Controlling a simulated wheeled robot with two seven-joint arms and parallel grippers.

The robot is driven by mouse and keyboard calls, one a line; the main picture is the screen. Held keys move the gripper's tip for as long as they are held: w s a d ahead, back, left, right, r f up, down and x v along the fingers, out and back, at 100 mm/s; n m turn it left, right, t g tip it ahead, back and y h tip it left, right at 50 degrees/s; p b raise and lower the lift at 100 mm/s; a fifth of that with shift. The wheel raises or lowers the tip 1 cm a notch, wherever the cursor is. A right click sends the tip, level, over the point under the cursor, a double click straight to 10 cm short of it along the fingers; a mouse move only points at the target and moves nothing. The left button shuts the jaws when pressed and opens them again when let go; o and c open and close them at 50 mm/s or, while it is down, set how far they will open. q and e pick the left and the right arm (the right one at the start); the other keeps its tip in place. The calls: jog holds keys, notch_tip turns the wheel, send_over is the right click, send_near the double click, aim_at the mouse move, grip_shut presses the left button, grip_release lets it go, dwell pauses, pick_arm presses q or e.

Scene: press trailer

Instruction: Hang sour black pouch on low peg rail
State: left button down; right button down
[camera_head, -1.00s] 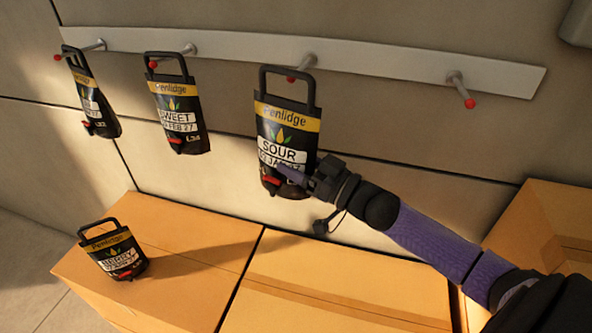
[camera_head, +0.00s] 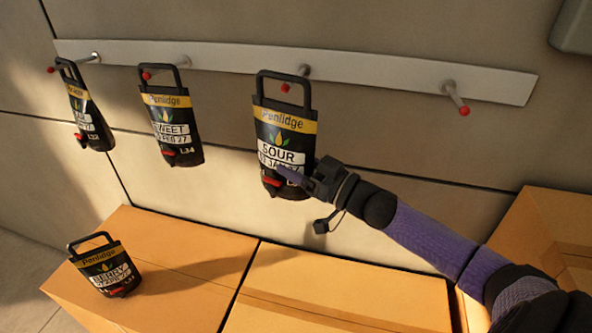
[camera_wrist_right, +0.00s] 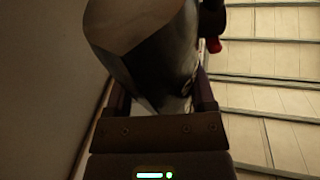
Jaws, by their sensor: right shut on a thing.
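The sour black pouch (camera_head: 285,142), with a yellow band and a black handle loop, hangs upright in front of the low peg rail (camera_head: 372,73). My right gripper (camera_head: 300,179) is shut on its lower right side. The red tip of the third peg (camera_head: 285,88) shows inside the handle loop, below the top bar. In the right wrist view the pouch (camera_wrist_right: 140,55) fills the top middle, between the fingers. My left gripper is out of view.
The sweet pouch (camera_head: 172,130) and another pouch (camera_head: 88,115) hang on the two left pegs. The right peg (camera_head: 456,98) is bare. A berry pouch (camera_head: 106,270) stands on a cardboard box (camera_head: 190,258) below. More boxes (camera_head: 345,290) line the wall.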

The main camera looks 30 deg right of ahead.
jog(key=shift+w+d+b, duration=0.7)
jog(key=shift+d, duration=0.15)
jog(key=shift+w+d+r+b, duration=0.2)
jog(key=shift+w+d+b, duration=0.5)
jog(key=shift+d+b, duration=0.2)
jog(key=shift+p, duration=0.35)
jog(key=shift+w+f+b, duration=0.1)
jog(key=shift+f+b, duration=0.2)
jog(key=shift+d+f, duration=0.15)
jog(key=shift+f, duration=0.05)
